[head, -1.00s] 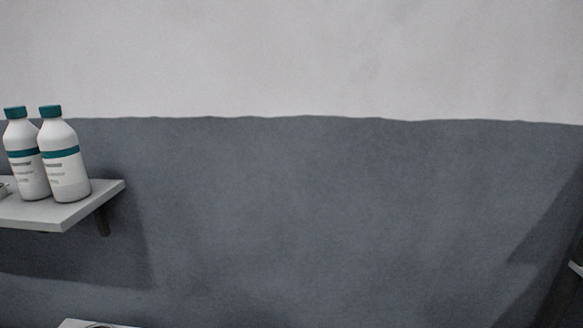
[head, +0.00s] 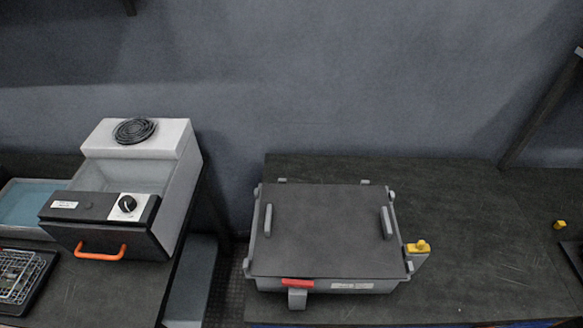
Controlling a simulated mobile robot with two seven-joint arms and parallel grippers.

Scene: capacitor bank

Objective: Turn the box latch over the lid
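A grey box (head: 330,286) with a flat dark lid (head: 325,232) stands on the dark table at the middle of the head view. The lid lies on the box and carries two upright grey handles. A latch with a red top (head: 298,283) and a grey tab hangs at the box's front edge, left of a pale label. A yellow-topped grey part (head: 418,248) sticks out at the box's right side; I cannot tell if it is a latch too. Neither gripper shows in the view.
A grey machine (head: 180,190) with a black front, a knob and an orange handle (head: 101,254) stands on the left bench. A wire rack and a blue-lined tray lie beside it. A gap separates the benches. The table (head: 480,240) right of the box is mostly clear, with a small yellow piece (head: 559,225).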

